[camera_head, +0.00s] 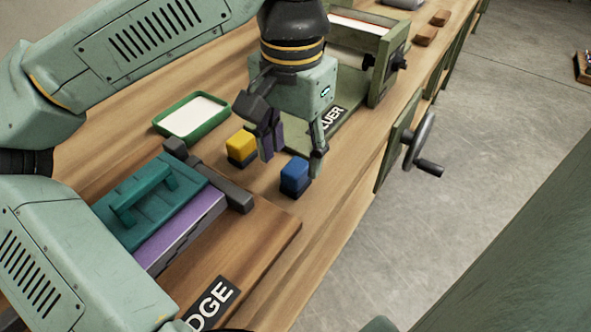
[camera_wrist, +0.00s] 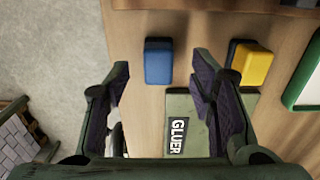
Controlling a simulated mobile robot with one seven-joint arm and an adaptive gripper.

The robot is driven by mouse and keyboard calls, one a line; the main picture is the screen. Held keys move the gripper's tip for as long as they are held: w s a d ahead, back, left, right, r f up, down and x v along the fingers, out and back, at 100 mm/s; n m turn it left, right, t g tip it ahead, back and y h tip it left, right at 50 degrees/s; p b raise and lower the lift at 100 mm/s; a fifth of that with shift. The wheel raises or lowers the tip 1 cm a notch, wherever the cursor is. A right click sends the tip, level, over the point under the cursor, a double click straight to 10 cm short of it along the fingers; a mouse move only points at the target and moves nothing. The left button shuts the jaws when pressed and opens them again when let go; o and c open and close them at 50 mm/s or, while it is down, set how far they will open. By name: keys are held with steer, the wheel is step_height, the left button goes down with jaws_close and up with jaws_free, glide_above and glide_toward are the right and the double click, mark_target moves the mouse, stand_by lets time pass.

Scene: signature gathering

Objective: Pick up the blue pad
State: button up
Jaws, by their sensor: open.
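The blue pad (camera_head: 295,175) is a small blue block with a dark base, standing on the wooden bench. It also shows in the wrist view (camera_wrist: 159,62), ahead of the fingers and between their lines. My gripper (camera_head: 293,165) is open and empty, above the bench close to the blue pad. In the wrist view my gripper's two fingers (camera_wrist: 160,75) are spread wide, with nothing between them. I cannot tell whether a fingertip touches the pad in the head view.
A yellow pad (camera_head: 241,146) stands beside the blue one, near one finger. A green tray (camera_head: 160,128) with white content lies behind. The gluer (camera_head: 357,75) stands at the back. A teal-topped press with purple sheets (camera_head: 185,230) sits on a wooden board in front.

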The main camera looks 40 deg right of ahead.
mark_target(296, 167)
steer(key=f, duration=0.4)
steer(key=shift+d+f+p, duration=0.1)
steer(key=shift+d+p, duration=0.15)
steer(key=shift+p, duration=0.05)
steer(key=shift+c, duration=0.2)
steer(key=c, duration=1.1)
